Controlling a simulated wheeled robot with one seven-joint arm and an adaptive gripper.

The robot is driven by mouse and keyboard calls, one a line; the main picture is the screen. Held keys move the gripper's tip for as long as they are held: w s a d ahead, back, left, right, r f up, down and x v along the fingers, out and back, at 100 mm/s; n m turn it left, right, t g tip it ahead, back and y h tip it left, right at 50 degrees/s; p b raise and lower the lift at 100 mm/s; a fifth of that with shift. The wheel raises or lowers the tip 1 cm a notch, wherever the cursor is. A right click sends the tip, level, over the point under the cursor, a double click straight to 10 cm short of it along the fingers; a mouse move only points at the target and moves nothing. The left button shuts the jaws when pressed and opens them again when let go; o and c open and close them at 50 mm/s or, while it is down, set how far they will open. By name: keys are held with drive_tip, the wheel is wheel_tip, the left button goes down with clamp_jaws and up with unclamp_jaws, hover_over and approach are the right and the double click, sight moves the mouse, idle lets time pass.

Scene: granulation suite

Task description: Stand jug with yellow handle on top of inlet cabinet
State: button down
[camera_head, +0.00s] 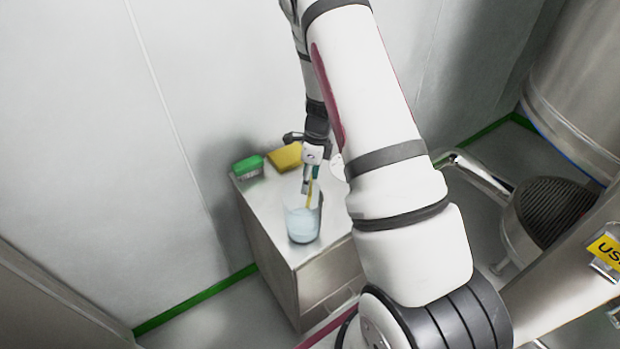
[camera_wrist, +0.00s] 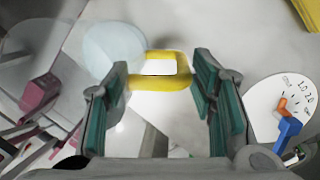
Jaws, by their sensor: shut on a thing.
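The jug (camera_head: 302,222) is clear and bluish with a yellow handle. It is upright in the head view, over the front part of the top of the inlet cabinet (camera_head: 262,202). I cannot tell whether its base touches the top. My gripper (camera_head: 309,180) comes down from above and is shut on the yellow handle. In the wrist view the handle (camera_wrist: 160,68) lies between the fingertips of my gripper (camera_wrist: 160,75), with the pale round jug body (camera_wrist: 112,46) beyond it to the left.
A green brush or block (camera_head: 247,167) and a yellow sponge-like block (camera_head: 285,157) lie at the cabinet's back, near the wall. A white dial (camera_wrist: 283,108) with red and blue parts is right of my fingers. Steel equipment (camera_head: 550,215) stands at the right.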

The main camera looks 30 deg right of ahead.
drive_tip(key=shift+f, duration=0.15)
drive_tip(key=c, duration=0.7)
unclamp_jaws()
drive_tip(key=shift+f, duration=0.1)
